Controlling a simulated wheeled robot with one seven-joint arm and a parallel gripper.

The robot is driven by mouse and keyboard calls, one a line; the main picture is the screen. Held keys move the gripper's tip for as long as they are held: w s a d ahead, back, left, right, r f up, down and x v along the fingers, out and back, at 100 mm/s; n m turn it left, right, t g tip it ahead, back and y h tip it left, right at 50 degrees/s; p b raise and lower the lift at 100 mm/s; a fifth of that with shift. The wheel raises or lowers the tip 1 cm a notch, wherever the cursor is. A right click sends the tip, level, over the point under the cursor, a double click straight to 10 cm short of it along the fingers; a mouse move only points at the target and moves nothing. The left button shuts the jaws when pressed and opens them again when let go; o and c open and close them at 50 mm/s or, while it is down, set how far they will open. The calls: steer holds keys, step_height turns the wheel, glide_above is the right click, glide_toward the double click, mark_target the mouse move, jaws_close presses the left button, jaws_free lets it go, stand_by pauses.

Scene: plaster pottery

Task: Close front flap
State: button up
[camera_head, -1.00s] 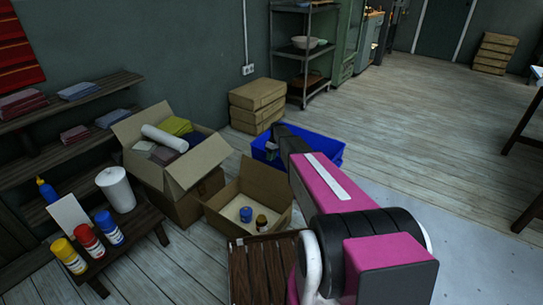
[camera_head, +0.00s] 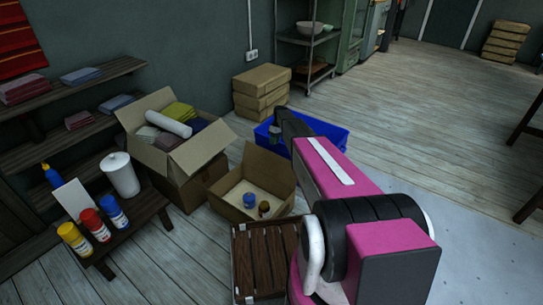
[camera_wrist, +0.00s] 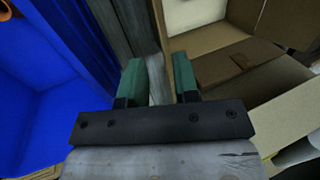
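An open cardboard box (camera_head: 227,211) stands on the floor in the middle of the head view, with a blue-lidded jar (camera_head: 250,200) and a dark jar (camera_head: 264,209) inside. One of its flaps stands up at the back. In the wrist view, cardboard walls and flaps (camera_wrist: 285,118) fill the right side; which one is the front flap I cannot tell. My gripper (camera_wrist: 158,80) has two green fingertips apart with nothing between them. It is over the gap between the cardboard and a blue bin (camera_wrist: 40,110). In the head view my arm mostly hides the gripper.
The blue bin (camera_head: 335,134) stands behind my arm. A dark slatted crate (camera_head: 262,262) is in front of the box. A fuller carton (camera_head: 200,150) and a low bench (camera_head: 150,203) with bottles stand at left.

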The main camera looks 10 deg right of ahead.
mark_target(271, 155)
steer(key=x, duration=1)
steer(key=shift+f, duration=0.15)
steer(key=shift+c, duration=0.3)
jaws_close()
